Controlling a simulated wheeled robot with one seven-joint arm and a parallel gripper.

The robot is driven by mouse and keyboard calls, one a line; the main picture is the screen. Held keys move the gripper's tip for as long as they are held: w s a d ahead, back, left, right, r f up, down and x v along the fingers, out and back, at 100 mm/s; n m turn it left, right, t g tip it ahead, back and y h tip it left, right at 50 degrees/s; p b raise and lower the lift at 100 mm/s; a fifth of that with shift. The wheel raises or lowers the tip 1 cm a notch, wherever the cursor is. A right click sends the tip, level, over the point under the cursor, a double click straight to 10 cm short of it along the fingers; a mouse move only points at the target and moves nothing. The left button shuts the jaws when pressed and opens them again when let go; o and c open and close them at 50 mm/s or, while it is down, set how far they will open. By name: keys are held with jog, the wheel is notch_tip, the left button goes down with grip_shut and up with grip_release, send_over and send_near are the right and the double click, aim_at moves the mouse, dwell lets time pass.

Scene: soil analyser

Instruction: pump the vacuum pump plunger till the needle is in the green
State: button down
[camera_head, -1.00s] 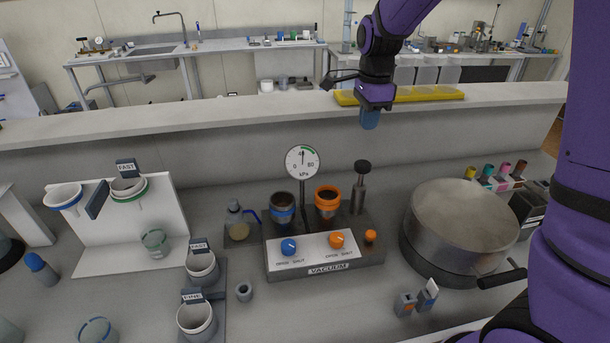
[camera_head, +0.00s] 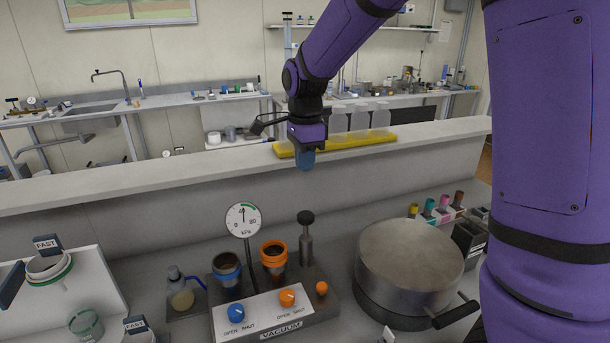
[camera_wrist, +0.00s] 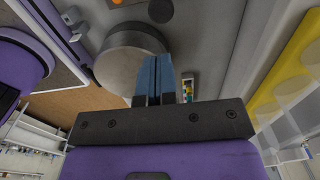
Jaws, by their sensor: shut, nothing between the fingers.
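The vacuum pump plunger, a black knob (camera_head: 306,217) on a grey metal shaft (camera_head: 306,248), stands upright at the back right of the vacuum unit (camera_head: 318,318). The round white kPa gauge (camera_head: 243,219) stands on a post to its left. Its needle points about straight up and a green arc lies at the upper right of the dial. I cannot tell whether the needle touches the green. My gripper (camera_head: 306,162), with blue fingers, is shut and empty. In the head view it appears above the knob, apart from it. The wrist view shows the shut fingers (camera_wrist: 152,80).
A large metal pot (camera_head: 409,262) with a dark handle stands right of the plunger. Blue-ringed (camera_head: 227,268) and orange-ringed (camera_head: 274,255) cups sit in the vacuum unit, left of it. A raised ledge (camera_head: 150,180) behind carries a yellow tray (camera_head: 355,143) with bottles.

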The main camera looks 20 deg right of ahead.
aim_at(306, 216)
notch_tip(306, 216, down, 12)
jog(key=shift+f, duration=0.25)
dwell(0.4)
notch_tip(306, 216, down, 4)
jog(key=shift+f, duration=0.2)
jog(key=shift+s+f, duration=0.1)
dwell(0.3)
